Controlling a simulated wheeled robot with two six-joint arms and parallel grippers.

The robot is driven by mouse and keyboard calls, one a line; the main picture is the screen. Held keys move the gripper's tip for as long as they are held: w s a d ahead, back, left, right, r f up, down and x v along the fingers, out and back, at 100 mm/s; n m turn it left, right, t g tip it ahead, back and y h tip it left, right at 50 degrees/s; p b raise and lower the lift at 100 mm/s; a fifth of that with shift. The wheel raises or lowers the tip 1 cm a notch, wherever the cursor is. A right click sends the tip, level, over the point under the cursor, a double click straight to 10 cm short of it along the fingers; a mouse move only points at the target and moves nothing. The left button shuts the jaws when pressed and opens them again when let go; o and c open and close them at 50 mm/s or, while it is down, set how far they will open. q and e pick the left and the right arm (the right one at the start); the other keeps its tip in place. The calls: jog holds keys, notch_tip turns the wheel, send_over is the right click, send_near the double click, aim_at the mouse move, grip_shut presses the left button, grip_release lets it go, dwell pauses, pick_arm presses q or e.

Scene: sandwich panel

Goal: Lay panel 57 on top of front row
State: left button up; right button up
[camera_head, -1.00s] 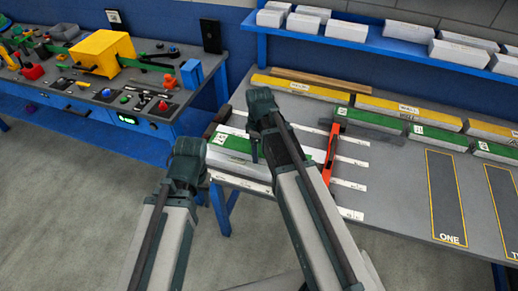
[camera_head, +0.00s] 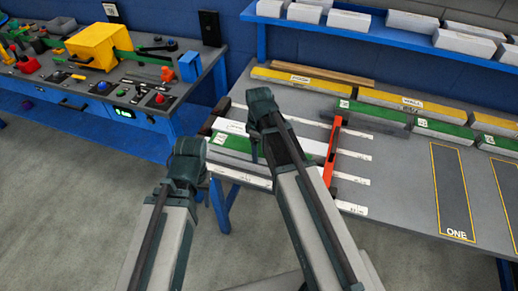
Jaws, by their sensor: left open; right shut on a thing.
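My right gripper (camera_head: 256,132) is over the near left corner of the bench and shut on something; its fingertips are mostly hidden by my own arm. A green-topped panel (camera_head: 234,144) lies just under and left of it, most likely the thing held, but the contact is hidden. Its number is too small to read. My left gripper (camera_head: 192,152) is open beside the panel's left end, in front of the bench edge. The front row is a line of green-topped panels (camera_head: 438,129) on the bench, with a yellow-topped row (camera_head: 390,102) behind.
A marked rectangle "ONE" (camera_head: 452,190) is bare. A blue shelf with white blocks (camera_head: 375,35) hangs behind. A tool bench (camera_head: 150,65) stands left.

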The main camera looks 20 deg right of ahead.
jog(key=shift+f+b, duration=0.5)
jog(key=shift+f, duration=0.05)
jog(key=o, duration=1.4)
jog(key=shift+c, duration=0.2)
jog(key=shift+r, duration=0.1)
notch_tip(320, 180, up, 14)
jog(key=p, duration=1.4)
jog(key=s+a+m+h, duration=0.1)
jog(key=s+a+m, duration=0.6)
jog(key=s+a, duration=0.3)
jog(key=shift+s+a+f+b, duration=0.25)
jog(key=shift+s+f+b, duration=0.2)
jog(key=shift+s, duration=1.7)
